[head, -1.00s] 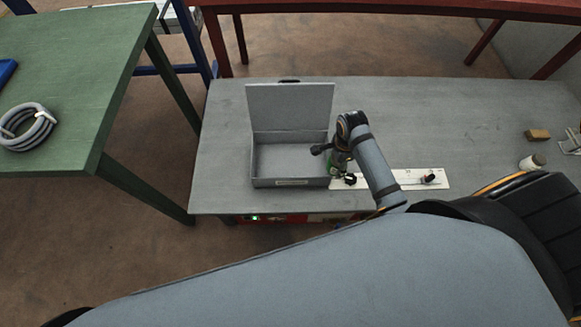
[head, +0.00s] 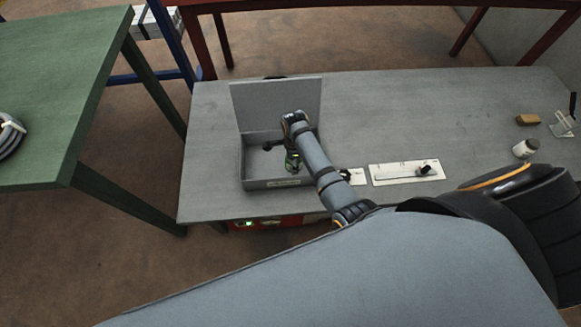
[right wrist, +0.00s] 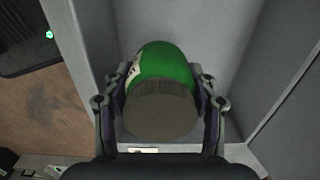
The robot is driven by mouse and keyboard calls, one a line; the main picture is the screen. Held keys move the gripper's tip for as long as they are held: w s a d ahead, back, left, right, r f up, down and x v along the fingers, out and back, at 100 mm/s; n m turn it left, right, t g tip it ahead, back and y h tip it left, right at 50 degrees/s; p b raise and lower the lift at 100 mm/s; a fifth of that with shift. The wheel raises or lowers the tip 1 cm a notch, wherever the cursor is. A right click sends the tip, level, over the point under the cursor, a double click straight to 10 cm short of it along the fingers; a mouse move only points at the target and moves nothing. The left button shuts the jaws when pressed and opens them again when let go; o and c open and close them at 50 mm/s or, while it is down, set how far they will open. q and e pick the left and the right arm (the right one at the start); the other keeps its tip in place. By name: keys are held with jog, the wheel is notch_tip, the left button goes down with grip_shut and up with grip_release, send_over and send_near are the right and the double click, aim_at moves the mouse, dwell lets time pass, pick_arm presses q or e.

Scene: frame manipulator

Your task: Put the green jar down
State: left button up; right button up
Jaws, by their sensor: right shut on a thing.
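The green jar (right wrist: 165,63) has a grey-brown lid and a pale label. My right gripper (right wrist: 160,100) is shut on it, with one finger on each side. In the head view the jar (head: 292,164) shows as a small green patch under my right gripper (head: 291,153), within the outline of the open grey box (head: 280,184). The wrist view shows grey box walls around the jar. I cannot tell whether the jar touches the box floor. My left gripper is not in view.
The box's raised lid (head: 276,104) stands behind my gripper. The table's middle back is clear.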

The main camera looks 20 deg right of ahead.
aim_at(290, 166)
jog(key=shift+w+a+f, duration=0.25)
jog(key=shift+w+f, duration=0.05)
jog(key=shift+f, duration=0.2)
jog(key=f, duration=0.1)
jog(key=f+b, duration=0.1)
jog(key=f, duration=0.1)
jog(key=shift+w+a+f+b, duration=0.15)
jog(key=shift+a+f+b, duration=0.05)
jog(key=shift+b, duration=0.1)
jog(key=shift+f, duration=0.1)
jog(key=o, duration=1)
jog(key=shift+f, duration=0.1)
jog(key=shift+c, duration=0.2)
jog(key=o, duration=0.4)
